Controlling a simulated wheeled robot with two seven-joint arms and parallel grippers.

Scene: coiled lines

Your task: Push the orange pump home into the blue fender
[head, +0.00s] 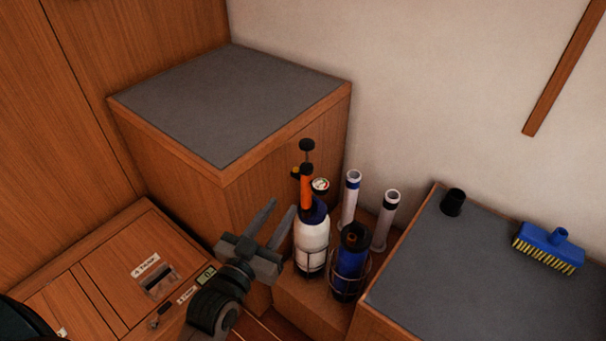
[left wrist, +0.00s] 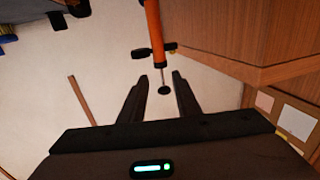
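The orange pump (head: 306,192) stands upright at the white fender with a dark blue top (head: 311,240). Its lower end is hidden by the dark blue collar, so I cannot tell how deep it sits. A thin rod with a black knob rises from its top; the knob also shows in the left wrist view (left wrist: 164,90). The blue fender with a black top (head: 350,262) stands in a wire holder just right of the white one. My left gripper (head: 281,209) is open and empty, left of the pump; in the wrist view the knob appears between its fingertips. My right gripper is out of view.
A round gauge (head: 320,184) is beside the pump. Two white tubes (head: 350,200) stand behind the fenders. A tall grey-topped cabinet (head: 230,100) rises behind left. A lower grey top at right holds a black cup (head: 453,202) and a blue brush (head: 549,245).

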